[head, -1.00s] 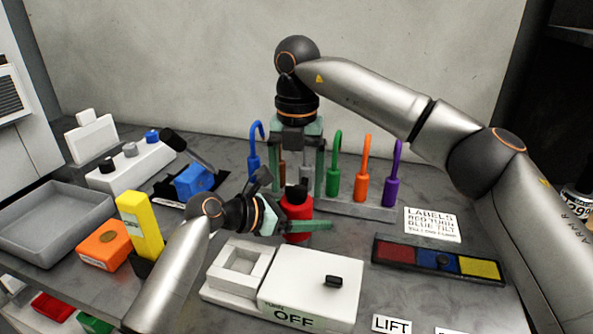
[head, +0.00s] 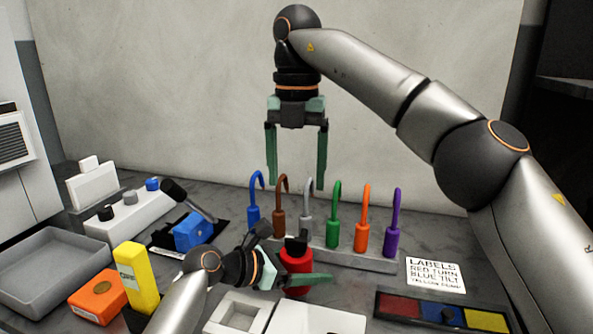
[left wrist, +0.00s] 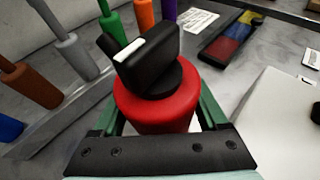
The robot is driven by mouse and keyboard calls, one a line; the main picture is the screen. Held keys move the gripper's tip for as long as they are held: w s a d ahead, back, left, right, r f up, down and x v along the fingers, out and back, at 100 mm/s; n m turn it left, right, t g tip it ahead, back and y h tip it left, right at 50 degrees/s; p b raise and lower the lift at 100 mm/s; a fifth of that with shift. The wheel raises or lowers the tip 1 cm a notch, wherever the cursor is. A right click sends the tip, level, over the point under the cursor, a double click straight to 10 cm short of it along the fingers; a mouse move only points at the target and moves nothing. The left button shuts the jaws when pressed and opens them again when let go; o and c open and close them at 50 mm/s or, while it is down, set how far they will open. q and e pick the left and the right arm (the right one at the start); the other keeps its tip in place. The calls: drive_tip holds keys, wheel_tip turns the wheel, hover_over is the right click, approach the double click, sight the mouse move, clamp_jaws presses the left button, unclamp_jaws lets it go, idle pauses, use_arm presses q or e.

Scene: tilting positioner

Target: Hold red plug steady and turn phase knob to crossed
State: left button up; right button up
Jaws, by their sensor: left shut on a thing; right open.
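The red plug (head: 296,266) stands upright on the table in front of the rack of hooked tools. It also shows large in the left wrist view (left wrist: 158,108). On its top sits a black knob (left wrist: 148,60) with a white mark on its bar, also in the head view (head: 296,243). My left gripper (head: 305,281) is shut around the sides of the red plug. My right gripper (head: 296,185) is open and empty, pointing down above and behind the plug, in front of the wall. Which phase the knob's mark stands for cannot be told.
A rack (head: 370,258) with several coloured hooked tools stands behind the plug. A white box (head: 315,320) is in front. A blue block (head: 193,231), yellow block (head: 137,275), orange box (head: 98,297) and grey tray (head: 45,272) lie left. A coloured strip (head: 440,312) lies right.

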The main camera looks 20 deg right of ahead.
use_arm(q)
drive_tip(key=o, duration=1.5)
drive_tip(key=shift+o, duration=0.2)
